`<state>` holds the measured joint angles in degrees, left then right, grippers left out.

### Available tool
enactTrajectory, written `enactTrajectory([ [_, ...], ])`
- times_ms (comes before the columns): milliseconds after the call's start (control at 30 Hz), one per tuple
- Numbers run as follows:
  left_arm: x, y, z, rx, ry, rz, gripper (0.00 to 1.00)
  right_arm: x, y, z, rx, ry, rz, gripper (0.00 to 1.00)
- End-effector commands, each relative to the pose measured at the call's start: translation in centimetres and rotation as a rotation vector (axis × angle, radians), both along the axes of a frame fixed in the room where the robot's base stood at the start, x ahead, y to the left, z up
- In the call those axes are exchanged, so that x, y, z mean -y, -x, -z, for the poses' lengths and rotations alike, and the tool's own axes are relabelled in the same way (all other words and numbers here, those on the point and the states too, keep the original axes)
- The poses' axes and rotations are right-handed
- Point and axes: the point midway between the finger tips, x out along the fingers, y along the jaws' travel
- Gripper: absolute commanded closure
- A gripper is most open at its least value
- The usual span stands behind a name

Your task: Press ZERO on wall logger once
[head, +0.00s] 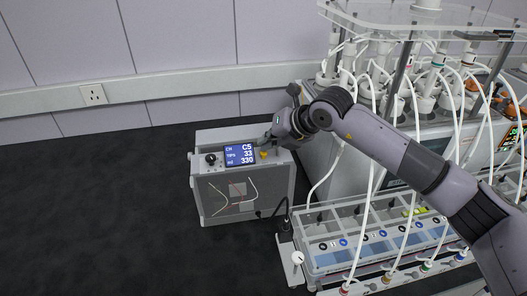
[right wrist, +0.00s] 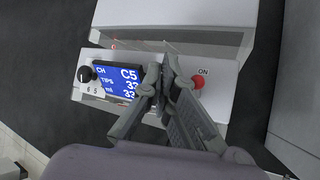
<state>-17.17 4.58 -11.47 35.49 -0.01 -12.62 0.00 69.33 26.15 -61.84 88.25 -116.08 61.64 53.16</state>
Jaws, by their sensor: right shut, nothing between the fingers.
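A grey box-shaped logger (head: 240,194) stands on the dark surface below the wall. Its blue display (head: 239,154) reads CH C5, TIPS 33, ml 330. A black knob (right wrist: 85,74) is left of the display, and a red button (right wrist: 198,82) marked ON is to its right. My right gripper (head: 268,140) is shut and empty, with its fingertips over the panel between display and red button; it also shows in the right wrist view (right wrist: 164,70). The fingers hide part of the panel there, and I read no ZERO label. I cannot tell whether the fingertips touch.
A reactor bench unit (head: 345,180) with bottles and white tubes stands to the right. A tray rack (head: 375,243) with blue panels is in front of it. A small white stand (head: 291,262) with a cable is near the logger. The dark surface at left is clear.

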Motion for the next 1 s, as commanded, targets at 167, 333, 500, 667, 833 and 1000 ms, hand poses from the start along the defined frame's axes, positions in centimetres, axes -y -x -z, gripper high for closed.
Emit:
enactTrajectory([
  [167, 0.0, 0.0, 0.3, 0.000, 0.000, 0.000, 0.60, 0.0, 0.0, 0.4, -0.001, 0.001, 0.000, 1.00],
  [333, 0.0, 0.0, 0.5, 0.000, 0.000, 0.000, 0.60, 0.0, 0.0, 0.6, -0.001, 0.001, 0.000, 1.00],
  [500, 0.0, 0.0, 0.7, 0.000, 0.000, 0.000, 0.60, 0.0, 0.0, 0.8, -0.002, 0.001, -0.001, 1.00],
  [667, 0.0, 0.0, 0.9, 0.000, 0.000, 0.000, 0.60, 0.0, 0.0, 1.0, -0.002, 0.001, -0.001, 1.00],
  [833, 0.0, 0.0, 0.9, 0.000, 0.000, 0.000, 0.60, 0.0, 0.0, 1.1, -0.002, 0.001, -0.001, 1.00],
  [1000, 0.0, 0.0, 0.9, 0.001, 0.000, 0.000, 0.60, 0.0, 0.0, 1.1, -0.003, 0.002, -0.001, 1.00],
])
